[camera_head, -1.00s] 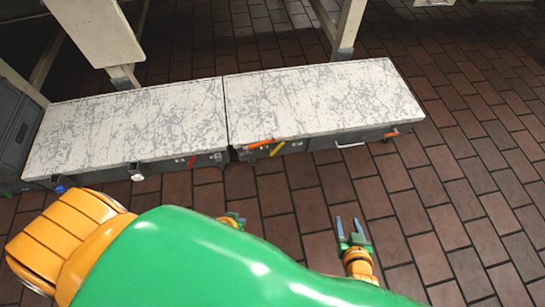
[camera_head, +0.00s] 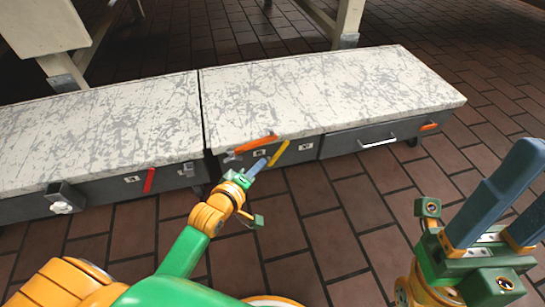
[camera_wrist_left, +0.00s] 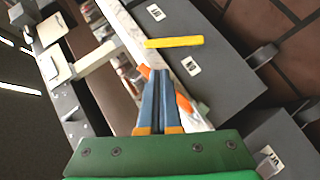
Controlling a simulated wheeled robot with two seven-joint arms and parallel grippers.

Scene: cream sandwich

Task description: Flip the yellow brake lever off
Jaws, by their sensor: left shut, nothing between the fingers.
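The yellow brake lever (camera_head: 279,153) is a slim bar on the dark front of the right-hand cart, tilted with its top to the right. In the left wrist view the lever (camera_wrist_left: 174,42) lies just beyond the fingertips, with a visible gap. My left gripper (camera_head: 262,161) is shut and empty, just left of the lever in the head view; its closed blue fingers (camera_wrist_left: 160,73) also show in the wrist view. I cannot tell whether it touches the lever in the head view. My right gripper (camera_head: 507,190) is open and empty at the lower right.
An orange handle (camera_head: 252,144) sits beside the yellow lever, partly behind my fingers in the wrist view. A red lever (camera_head: 150,180) is on the left-hand cart. The carts have pale scratched tops (camera_head: 330,90). Brick floor (camera_head: 350,190) is free in front.

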